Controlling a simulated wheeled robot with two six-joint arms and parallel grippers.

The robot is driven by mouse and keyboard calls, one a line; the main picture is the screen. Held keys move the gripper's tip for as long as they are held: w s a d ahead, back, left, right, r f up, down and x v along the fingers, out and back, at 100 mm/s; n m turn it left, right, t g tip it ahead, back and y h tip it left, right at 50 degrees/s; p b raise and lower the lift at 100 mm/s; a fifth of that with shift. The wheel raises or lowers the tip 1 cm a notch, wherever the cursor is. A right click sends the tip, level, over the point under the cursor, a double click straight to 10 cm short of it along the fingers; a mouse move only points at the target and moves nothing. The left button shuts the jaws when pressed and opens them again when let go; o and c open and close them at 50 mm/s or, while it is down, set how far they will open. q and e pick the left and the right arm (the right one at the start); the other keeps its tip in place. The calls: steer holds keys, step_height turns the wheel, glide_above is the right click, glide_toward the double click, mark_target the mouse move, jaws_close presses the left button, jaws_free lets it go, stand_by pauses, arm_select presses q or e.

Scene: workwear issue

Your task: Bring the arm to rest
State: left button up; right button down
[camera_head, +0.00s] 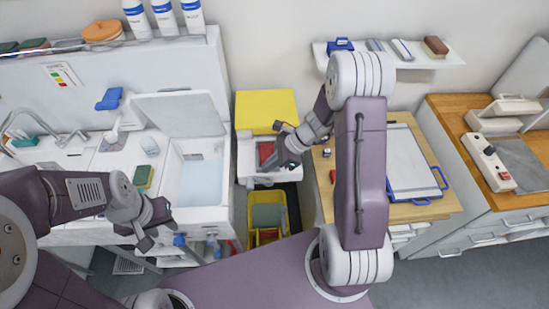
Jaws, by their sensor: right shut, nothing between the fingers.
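My right arm (361,170) rises from the middle of the view and bends over toward the back. Its gripper (268,166) points down and left over a white open box that has something red inside. The right gripper is shut with nothing held; whether it touches the box cannot be told. My left arm (60,195) comes in from the left. Its gripper (152,236) hangs in front of the sink counter, empty as far as I see, its finger gap unclear.
A white basin (201,182) with pale blue water sits left of centre. A yellow-lidded box (265,110) and a yellow bin (283,215) stand mid-view. A wooden desk holds a blue-clipped board (412,160). A wooden counter (457,120) stands right; a shelf (440,62) hangs above.

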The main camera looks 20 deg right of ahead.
arm_select(q)
steer(key=shift+w+a+f, duration=0.1)
steer(key=shift+w+a, duration=0.1)
arm_select(e)
steer(key=r, duration=0.1)
steer(key=d+r, duration=0.1)
steer(key=r, duration=0.1)
steer(key=shift+d+r, duration=0.15)
steer(key=shift+r, duration=0.1)
arm_select(q)
steer(key=shift+s+d, duration=0.1)
arm_select(e)
steer(key=shift+s+d, duration=0.1)
steer(key=shift+s, duration=0.05)
